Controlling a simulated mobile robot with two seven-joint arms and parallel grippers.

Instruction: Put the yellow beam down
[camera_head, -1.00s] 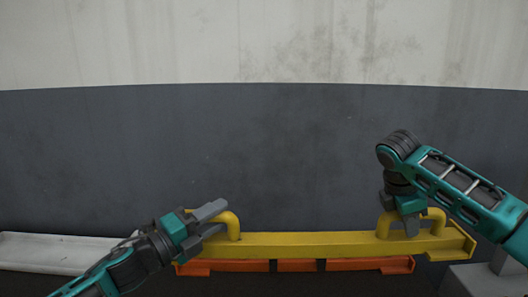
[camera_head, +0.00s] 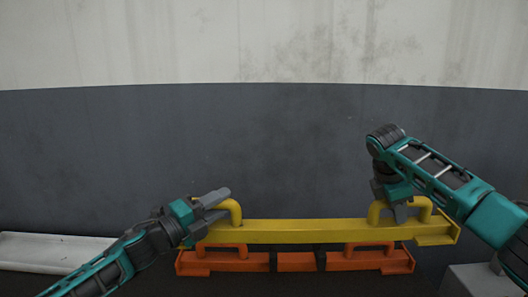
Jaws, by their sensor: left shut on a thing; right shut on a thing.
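The yellow beam (camera_head: 300,231) is a long bar with a raised loop handle near each end. It hangs level in front of the dark wall, with its lower edge above most of the orange base. My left gripper (camera_head: 216,205) is shut on the left handle (camera_head: 236,212). My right gripper (camera_head: 398,208) is shut on the right handle (camera_head: 424,209). The orange beam (camera_head: 238,262) lies low behind or below the yellow beam, with its own loop handles partly hidden by it. I cannot tell whether the two touch.
A pale grey tray or slab (camera_head: 55,252) lies at the far left. A grey block (camera_head: 475,280) stands at the lower right. The dark wall (camera_head: 280,150) behind is bare. Dark floor shows along the bottom.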

